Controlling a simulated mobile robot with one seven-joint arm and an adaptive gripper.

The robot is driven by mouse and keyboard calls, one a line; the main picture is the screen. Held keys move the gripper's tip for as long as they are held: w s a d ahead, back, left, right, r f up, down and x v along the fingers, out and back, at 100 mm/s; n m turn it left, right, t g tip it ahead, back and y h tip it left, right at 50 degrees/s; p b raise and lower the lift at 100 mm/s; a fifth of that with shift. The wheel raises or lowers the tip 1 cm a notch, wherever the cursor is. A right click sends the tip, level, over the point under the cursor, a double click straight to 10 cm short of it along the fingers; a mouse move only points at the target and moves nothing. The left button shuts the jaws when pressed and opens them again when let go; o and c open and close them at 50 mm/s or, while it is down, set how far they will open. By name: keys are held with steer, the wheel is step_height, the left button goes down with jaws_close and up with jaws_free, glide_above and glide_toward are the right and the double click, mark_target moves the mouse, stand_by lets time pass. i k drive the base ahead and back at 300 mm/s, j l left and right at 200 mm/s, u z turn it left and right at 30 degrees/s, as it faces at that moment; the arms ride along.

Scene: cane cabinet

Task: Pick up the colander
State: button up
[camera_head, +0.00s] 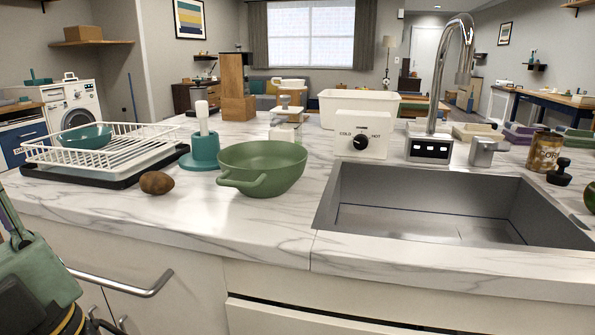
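The green colander (262,168) is a round bowl with a looped handle at its front left. It stands upright on the white marble counter, left of the sink, and looks empty from this angle. No holes can be made out in its side. I cannot make out my gripper's fingers in this view. Nothing is touching the colander from above.
A brown potato (156,183) lies to its left. A teal holder with a white handle (203,150) stands close behind left. A dish rack (120,150) holds a teal bowl (86,137). The steel sink (430,205) lies right. Front counter is clear.

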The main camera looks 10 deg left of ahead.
mark_target(258, 169)
steer(key=j+z, duration=0.25)
steer(key=j, duration=0.2)
steer(key=k+j+z, duration=0.2)
steer(key=j, duration=0.2)
steer(key=j+z, duration=0.25)
steer(key=j, duration=0.15)
steer(key=k+j+z, duration=0.2)
steer(key=j, duration=0.2)
steer(key=j+z, duration=0.25)
steer(key=j, duration=0.15)
steer(key=i+j, duration=0.15)
steer(key=i, duration=0.3)
